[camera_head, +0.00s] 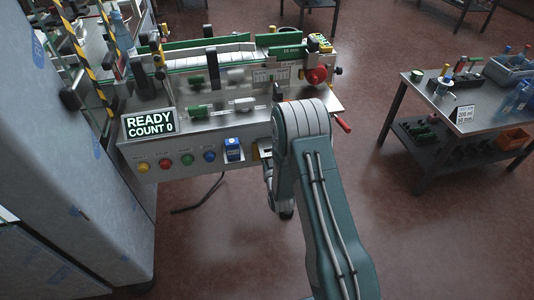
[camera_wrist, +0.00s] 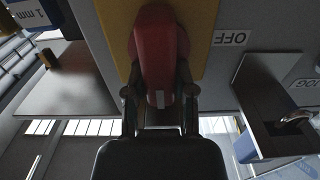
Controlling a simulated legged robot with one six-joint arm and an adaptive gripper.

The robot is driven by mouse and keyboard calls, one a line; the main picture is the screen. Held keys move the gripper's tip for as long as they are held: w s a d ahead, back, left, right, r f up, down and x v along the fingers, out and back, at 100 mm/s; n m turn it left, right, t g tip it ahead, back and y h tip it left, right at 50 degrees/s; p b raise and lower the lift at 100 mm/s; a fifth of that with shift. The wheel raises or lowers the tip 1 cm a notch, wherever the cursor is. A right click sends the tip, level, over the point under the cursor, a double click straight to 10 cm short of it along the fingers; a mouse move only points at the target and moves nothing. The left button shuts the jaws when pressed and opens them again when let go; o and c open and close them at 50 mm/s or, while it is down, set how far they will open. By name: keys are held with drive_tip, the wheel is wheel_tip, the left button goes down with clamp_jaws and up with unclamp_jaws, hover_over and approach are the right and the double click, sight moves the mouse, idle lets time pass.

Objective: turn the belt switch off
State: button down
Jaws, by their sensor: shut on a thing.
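The belt switch is a red handle (camera_wrist: 158,45) on a yellow plate (camera_wrist: 205,25), at the top middle of the wrist view. A white mark shows near its lower end. My gripper (camera_wrist: 160,98) has one dark finger on each side of the handle and is shut on it. An upside-down OFF label (camera_wrist: 232,38) is on the grey panel to the right of the plate. In the head view my arm hides the gripper and the red handle. Which position the switch is in I cannot tell for sure.
The machine's front has several coloured buttons (camera_head: 188,159), a blue switch (camera_head: 233,150) and a display (camera_head: 149,124) reading READY COUNT 0. A steel table (camera_head: 462,115) stands at right.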

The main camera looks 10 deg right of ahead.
drive_tip(key=shift+a+n, duration=0.1)
drive_tip(key=shift+n, duration=0.2)
drive_tip(key=n, duration=0.4)
drive_tip(key=shift+a+f, duration=0.1)
drive_tip(key=shift+a, duration=0.25)
drive_tip(key=shift+a+f+n, duration=0.2)
drive_tip(key=shift+f+n, duration=0.1)
drive_tip(key=shift+n, duration=1.9)
drive_tip(key=shift+a+f+n, duration=0.15)
drive_tip(key=shift+f+n, duration=0.1)
drive_tip(key=shift+n, duration=1.95)
drive_tip(key=shift+a+f+n, duration=0.2)
drive_tip(key=shift+f+n, duration=0.1)
drive_tip(key=shift+n, duration=1.9)
drive_tip(key=shift+f, duration=0.1)
drive_tip(key=shift+c, duration=2.2)
unclamp_jaws()
drive_tip(key=shift+a, duration=0.1)
